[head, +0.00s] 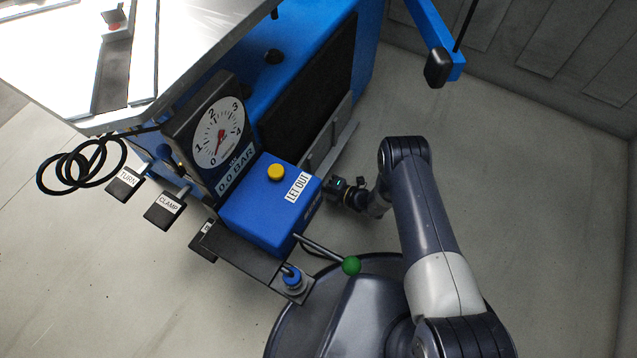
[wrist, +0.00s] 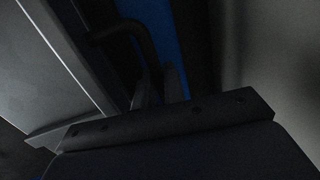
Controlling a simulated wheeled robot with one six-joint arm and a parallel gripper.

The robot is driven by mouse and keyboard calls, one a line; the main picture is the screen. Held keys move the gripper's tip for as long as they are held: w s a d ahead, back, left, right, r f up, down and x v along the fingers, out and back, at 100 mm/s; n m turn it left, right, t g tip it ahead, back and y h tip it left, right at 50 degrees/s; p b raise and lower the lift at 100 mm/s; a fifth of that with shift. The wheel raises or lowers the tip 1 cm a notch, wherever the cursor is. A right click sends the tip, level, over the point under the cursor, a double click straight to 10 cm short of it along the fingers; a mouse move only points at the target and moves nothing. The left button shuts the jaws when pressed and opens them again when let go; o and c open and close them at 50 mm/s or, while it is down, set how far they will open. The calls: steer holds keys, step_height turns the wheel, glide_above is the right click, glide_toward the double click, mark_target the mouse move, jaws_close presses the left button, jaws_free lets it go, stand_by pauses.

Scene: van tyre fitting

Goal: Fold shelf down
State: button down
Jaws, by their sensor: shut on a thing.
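The shelf, as far as I can tell, is the grey metal panel (head: 338,132) on the side of the blue machine, below a black pad. A grey panel with a pale edge also fills the left of the dim wrist view (wrist: 45,65). My gripper (head: 336,186) is low beside the machine, just behind the blue LET OUT box, which partly hides it. In the wrist view, my gripper (wrist: 158,88) is shut on a dark curved bar (wrist: 128,30). The bar's join to the panel is too dark to make out.
The blue box (head: 262,205) with a yellow button stands close to my gripper. A green-knobbed lever (head: 350,265) sticks out below it. The pressure gauge (head: 218,132) and pedals (head: 164,209) are to the left. Open floor (head: 540,200) lies to the right.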

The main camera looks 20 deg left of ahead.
steer(key=shift+s+f, duration=0.15)
steer(key=shift+f, duration=0.1)
steer(key=c, duration=1.8)
jaws_free()
steer(key=shift+a, duration=0.15)
steer(key=shift+o, duration=0.8)
steer(key=shift+r, duration=0.1)
steer(key=p+v, duration=0.3)
steer(key=v, duration=0.7)
steer(key=shift+d+p, duration=0.3)
steer(key=shift+d, duration=0.1)
steer(key=b+x, duration=0.3)
steer(key=x, duration=0.7)
steer(key=shift+a+b, duration=0.3)
steer(key=shift+a, duration=0.05)
steer(key=shift+d+r, duration=0.15)
steer(key=shift+d, duration=0.05)
steer(key=shift+d, duration=0.1)
